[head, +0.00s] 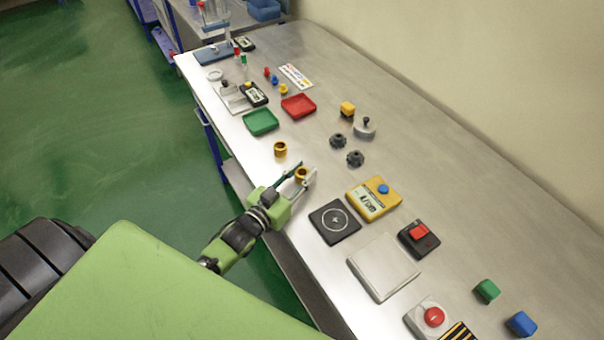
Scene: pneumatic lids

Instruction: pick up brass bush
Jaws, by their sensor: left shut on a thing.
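One brass bush (302,174) sits between the fingers of my left gripper (303,176), at the left part of the metal bench. My left gripper is shut on it. I cannot tell whether the bush touches the bench. A second brass bush (280,149) stands upright on the bench just beyond and left of the gripper, apart from it. My right gripper does not show.
A black pad (335,222) and a yellow meter (373,200) lie right of the gripper. A green tray (261,122) and red tray (299,106) lie farther back. Dark knobs (355,158) stand to the right. The bench (440,175) has bare room at the right.

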